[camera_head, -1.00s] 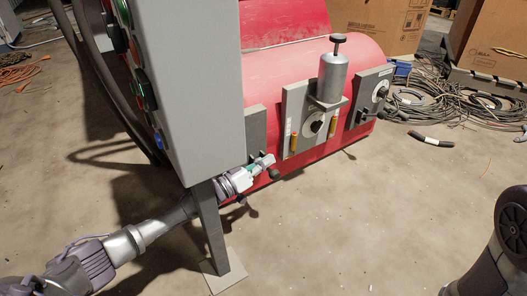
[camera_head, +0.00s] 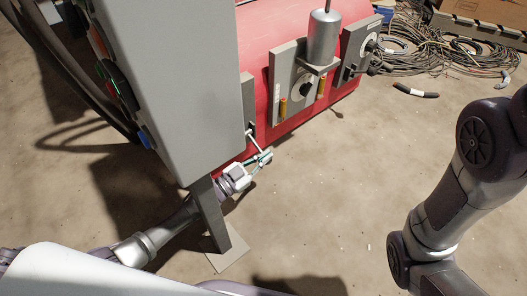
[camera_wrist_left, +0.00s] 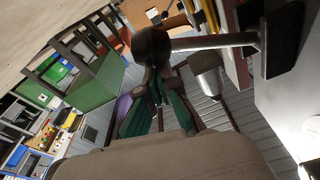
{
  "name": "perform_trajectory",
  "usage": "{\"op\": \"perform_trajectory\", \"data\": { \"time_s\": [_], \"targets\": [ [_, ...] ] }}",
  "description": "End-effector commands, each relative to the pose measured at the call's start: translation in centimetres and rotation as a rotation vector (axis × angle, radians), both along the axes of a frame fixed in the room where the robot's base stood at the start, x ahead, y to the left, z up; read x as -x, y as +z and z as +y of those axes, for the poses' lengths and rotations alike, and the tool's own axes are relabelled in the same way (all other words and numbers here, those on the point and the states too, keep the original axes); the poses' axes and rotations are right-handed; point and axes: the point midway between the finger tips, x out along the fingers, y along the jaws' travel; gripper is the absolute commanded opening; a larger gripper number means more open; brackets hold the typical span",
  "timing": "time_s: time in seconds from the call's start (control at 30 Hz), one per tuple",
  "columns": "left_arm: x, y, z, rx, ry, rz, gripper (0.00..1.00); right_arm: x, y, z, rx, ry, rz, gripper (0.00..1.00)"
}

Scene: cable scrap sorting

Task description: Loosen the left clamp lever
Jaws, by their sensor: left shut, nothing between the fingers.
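The left clamp lever is a light rod (camera_head: 256,142) on the left edge of the red machine, sloping down and right from a grey plate (camera_head: 249,103). In the left wrist view its black ball knob (camera_wrist_left: 151,45), metal rod (camera_wrist_left: 212,41) and dark mount (camera_wrist_left: 281,40) are close by. My left gripper (camera_head: 264,158) is shut and empty at the lever's lower end. Its green-padded fingers (camera_wrist_left: 158,88) lie just below the knob in the wrist view; I cannot tell whether they touch it. My right arm shows at right, but its gripper is out of view.
A grey control cabinet (camera_head: 190,90) on a post (camera_head: 211,215) stands close beside my left arm. The red machine (camera_head: 262,60) carries a metal cylinder (camera_head: 323,38) and another clamp plate (camera_head: 355,45). Cable coils (camera_head: 420,40) lie behind at right. The front floor is clear.

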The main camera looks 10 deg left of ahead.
Motion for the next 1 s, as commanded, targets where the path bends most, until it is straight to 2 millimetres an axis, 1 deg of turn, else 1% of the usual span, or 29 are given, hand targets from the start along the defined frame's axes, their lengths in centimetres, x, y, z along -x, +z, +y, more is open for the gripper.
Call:
{"op": "perform_trajectory", "data": {
  "time_s": [0.1, 0.3, 1.0],
  "targets": [
    [-0.1, -0.7, 0.1, -0.043, 0.0, -0.032, 0.0, 0.1, -0.5, 0.0, -0.001, 0.0, -0.003, 0.4],
    [-0.2, -1.2, 0.2, -0.091, 0.001, -0.069, 0.0, 0.2, -0.7, -0.1, -0.001, 0.0, -0.003, 0.4],
    [-0.1, -1.8, 0.6, -0.116, 0.005, -0.073, 0.0, 0.1, -0.7, 0.0, -0.002, 0.002, -0.002, 0.4]
  ]
}}
